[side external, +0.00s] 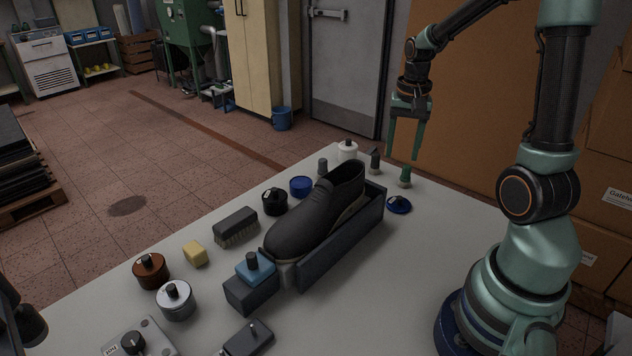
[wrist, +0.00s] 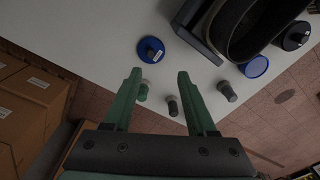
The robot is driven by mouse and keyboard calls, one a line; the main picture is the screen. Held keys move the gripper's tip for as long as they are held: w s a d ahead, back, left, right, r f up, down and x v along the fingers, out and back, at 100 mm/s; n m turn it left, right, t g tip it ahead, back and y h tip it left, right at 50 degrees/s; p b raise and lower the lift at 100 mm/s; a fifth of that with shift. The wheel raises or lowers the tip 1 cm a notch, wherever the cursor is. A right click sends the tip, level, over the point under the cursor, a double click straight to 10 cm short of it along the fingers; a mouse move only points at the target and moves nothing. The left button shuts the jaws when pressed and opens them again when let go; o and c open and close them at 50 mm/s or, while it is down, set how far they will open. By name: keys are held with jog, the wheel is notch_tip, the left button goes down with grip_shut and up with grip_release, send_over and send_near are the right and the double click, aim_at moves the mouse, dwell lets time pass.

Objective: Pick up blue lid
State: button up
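A round blue lid (side external: 399,207) with a dark knob lies flat on the table near its right side, beside the shoe tray. It also shows in the wrist view (wrist: 146,57), at upper centre, a little beyond my fingertips. My gripper (side external: 404,156) is open and empty, pointing down, above the table's far right part. In the wrist view my gripper (wrist: 160,74) has its two green fingers spread apart, touching nothing. A second round blue thing (side external: 300,186), without a knob, stands left of the shoe; I cannot tell whether it is a lid or a tin.
A black shoe (side external: 315,215) sits in a dark tray (side external: 345,245) beside the blue lid. A green-topped piece (side external: 404,177), a dark-handled piece (side external: 375,160) and a white jar (side external: 347,151) stand near the far edge.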

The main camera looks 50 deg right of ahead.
jog(key=d+f+m, duration=0.1)
jog(key=d+f, duration=0.1)
send_over(400, 197)
jog(key=f, duration=0.6)
jog(key=shift+s+a+f, duration=0.1)
jog(key=shift+s+f, duration=0.1)
jog(key=shift+f, duration=0.05)
jog(key=shift+w+f, duration=0.2)
jog(key=shift+f, duration=2.6)
grip_shut()
